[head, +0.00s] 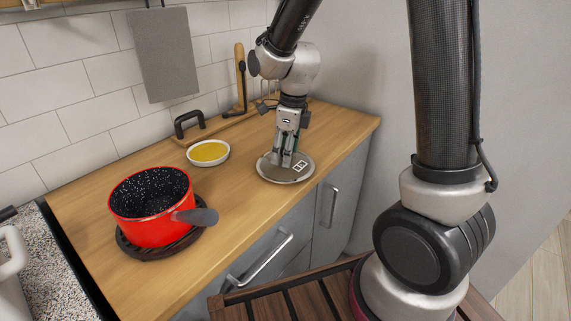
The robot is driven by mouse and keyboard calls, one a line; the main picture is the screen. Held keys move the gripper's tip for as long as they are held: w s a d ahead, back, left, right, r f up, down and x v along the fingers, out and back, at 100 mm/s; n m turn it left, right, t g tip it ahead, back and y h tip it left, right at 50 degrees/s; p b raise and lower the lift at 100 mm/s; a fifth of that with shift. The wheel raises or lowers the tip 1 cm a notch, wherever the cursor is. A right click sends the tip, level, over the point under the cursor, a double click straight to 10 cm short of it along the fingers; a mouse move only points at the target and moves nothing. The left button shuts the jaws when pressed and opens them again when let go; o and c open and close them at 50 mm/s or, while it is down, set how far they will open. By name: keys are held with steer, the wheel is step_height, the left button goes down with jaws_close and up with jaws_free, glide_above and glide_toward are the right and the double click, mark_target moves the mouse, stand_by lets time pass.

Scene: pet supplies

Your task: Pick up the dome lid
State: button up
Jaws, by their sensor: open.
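The dome lid (269,175) is a grey round lid lying on the wooden counter near its right end, in the head view. My gripper (286,162) points down over the lid's middle, with its fingers open. The fingers hide the middle of the lid, so I cannot tell whether they touch it or stand around a knob. A small white patterned mark shows on the lid, just right of the fingers.
A red pot (151,222) with a dark speckled inside and a grey handle stands on a dark trivet (178,248). A white dish (208,161) with yellow contents and a black handle (188,120) are farther back. The counter (255,207) is clear between pot and lid.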

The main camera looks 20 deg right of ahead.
steer(key=shift+r, duration=0.1)
jaws_close()
